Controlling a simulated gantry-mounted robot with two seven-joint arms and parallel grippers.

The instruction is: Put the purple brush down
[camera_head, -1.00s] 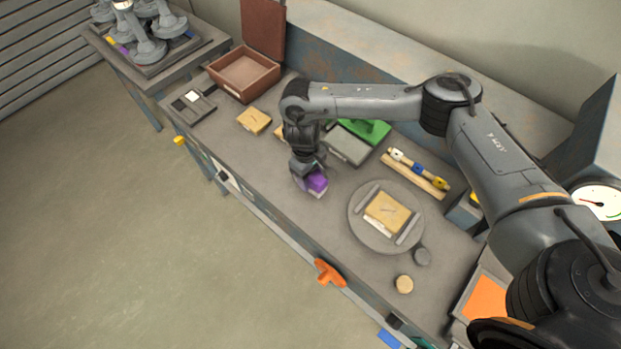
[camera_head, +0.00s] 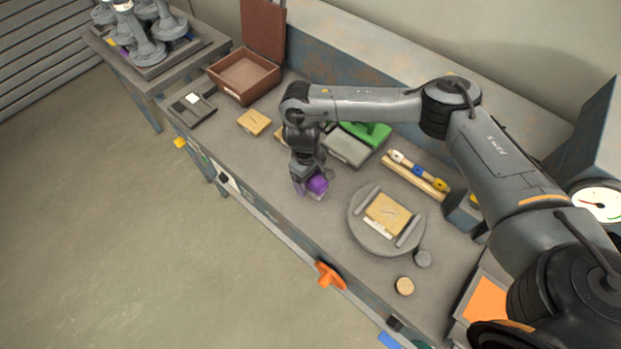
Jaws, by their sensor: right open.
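The purple brush (camera_head: 317,184) is on the grey workbench (camera_head: 262,160), left of the round grey plate. My right gripper (camera_head: 309,191) is right over it, with its fingers open around or beside the brush. The gripper and wrist hide part of the brush, so I cannot tell whether a finger touches it. My left gripper is not in the camera_head view.
The round plate (camera_head: 357,232) bears a tan block. A grey box (camera_head: 347,147) and a green object (camera_head: 371,132) are behind the wrist. A wooden rack (camera_head: 415,177), an open brown box (camera_head: 244,76) and an orange handle (camera_head: 329,275) are around. Bench left of the gripper is clear.

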